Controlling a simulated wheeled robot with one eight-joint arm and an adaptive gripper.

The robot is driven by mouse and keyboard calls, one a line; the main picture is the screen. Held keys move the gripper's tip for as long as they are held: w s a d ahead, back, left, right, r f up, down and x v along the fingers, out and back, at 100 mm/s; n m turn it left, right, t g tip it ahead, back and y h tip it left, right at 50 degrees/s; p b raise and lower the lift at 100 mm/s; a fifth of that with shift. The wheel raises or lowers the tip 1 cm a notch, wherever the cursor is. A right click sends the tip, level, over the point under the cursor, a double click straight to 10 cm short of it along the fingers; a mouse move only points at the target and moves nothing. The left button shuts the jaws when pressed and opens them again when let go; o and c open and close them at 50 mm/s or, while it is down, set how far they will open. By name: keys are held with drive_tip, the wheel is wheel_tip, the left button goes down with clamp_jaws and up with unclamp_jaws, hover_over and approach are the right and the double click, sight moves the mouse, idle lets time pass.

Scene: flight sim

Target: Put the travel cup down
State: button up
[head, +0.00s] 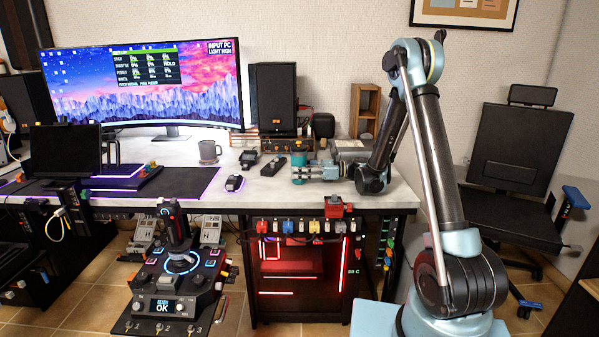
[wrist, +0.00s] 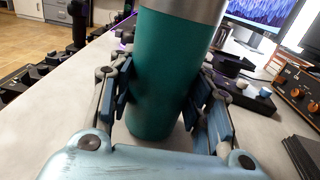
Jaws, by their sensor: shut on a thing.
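The travel cup (wrist: 166,75) is a teal cylinder with a bare metal band near its top. It is upright between the two fingers of my gripper (wrist: 165,95), which is shut on it. In the head view the teal cup (head: 299,167) shows at the tip of my gripper (head: 303,173), over the right part of the white desk (head: 262,188). In the wrist view its lower end appears at or very near the desk top; I cannot tell whether it touches. Its top is cut off in the wrist view.
Small dark devices (head: 249,158) and (head: 270,163) lie left of the cup, with a black speaker (head: 274,97) behind. A wooden shelf box (head: 365,110) stands at the back right. The desk's front edge is close to my gripper.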

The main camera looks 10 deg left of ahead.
drive_tip(key=o, duration=1.4)
drive_tip(key=shift+f, duration=0.1)
drive_tip(key=v, duration=1.2)
